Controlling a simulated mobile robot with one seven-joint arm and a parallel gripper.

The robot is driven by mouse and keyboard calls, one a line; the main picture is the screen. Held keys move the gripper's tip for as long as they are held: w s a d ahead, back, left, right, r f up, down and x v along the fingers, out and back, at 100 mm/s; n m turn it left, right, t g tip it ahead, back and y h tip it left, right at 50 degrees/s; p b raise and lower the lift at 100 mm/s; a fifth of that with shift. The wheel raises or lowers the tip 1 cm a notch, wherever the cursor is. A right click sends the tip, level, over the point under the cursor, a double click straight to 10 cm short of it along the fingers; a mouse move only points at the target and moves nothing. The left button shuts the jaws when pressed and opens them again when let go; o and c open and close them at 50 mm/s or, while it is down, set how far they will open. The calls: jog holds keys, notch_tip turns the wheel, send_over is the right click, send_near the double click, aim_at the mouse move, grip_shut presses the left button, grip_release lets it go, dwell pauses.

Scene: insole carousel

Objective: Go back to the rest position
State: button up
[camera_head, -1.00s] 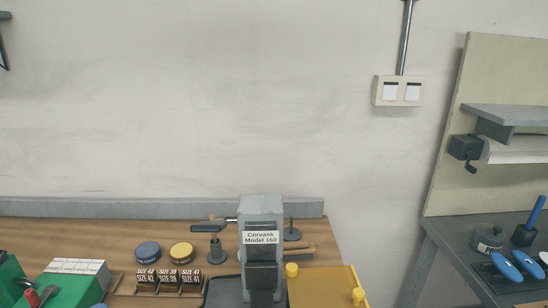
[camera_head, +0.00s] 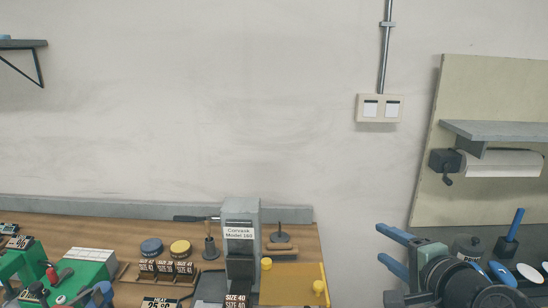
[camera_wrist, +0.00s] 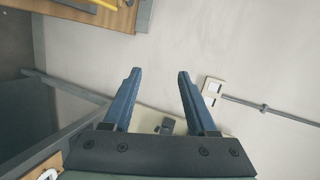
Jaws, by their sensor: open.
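My gripper (camera_head: 392,250) shows at the lower right of the head view, its two blue fingers apart and pointing left, with nothing between them. It stands in front of the grey right-hand bench, well to the right of the wooden bench (camera_head: 120,230). In the wrist view my gripper (camera_wrist: 158,85) has its fingers spread against the pale wall, empty. The grey machine labelled Corvask Model 160 (camera_head: 240,215) stands upright on the wooden bench, apart from my gripper.
A yellow plate (camera_head: 290,285) lies right of the machine. A paper roll (camera_head: 500,163) hangs under a shelf (camera_head: 500,130) at right. A switch box (camera_head: 380,108) is on the wall. The wall area between is clear.

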jog(key=s+a+r+n+t+h+p, duration=0.15)
jog(key=a+r+n+t, duration=0.35)
jog(key=r, duration=0.7)
jog(key=s+a+r+n+t+h, duration=0.1)
jog(key=s+a+r+n+t, duration=0.2)
jog(key=a+r, duration=0.7)
jog(key=s+a+r+n+t, duration=0.2)
jog(key=s+a+r+n, duration=0.1)
jog(key=s+r, duration=0.4)
jog(key=s+a+r+n+t+p, duration=0.1)
jog(key=s+a+r+n+t, duration=0.1)
jog(key=s+r, duration=0.4)
notch_tip(320, 180, up, 2)
jog(key=shift+s+a+r+n+t, duration=0.15)
jog(key=shift+s+a+n+t, duration=0.3)
jog(key=shift+n, duration=0.65)
jog(key=shift+s+r+t, duration=0.15)
jog(key=shift+s+t, duration=0.05)
jog(key=shift+t, duration=0.05)
jog(key=shift+c, duration=0.6)
jog(key=shift+s, duration=0.15)
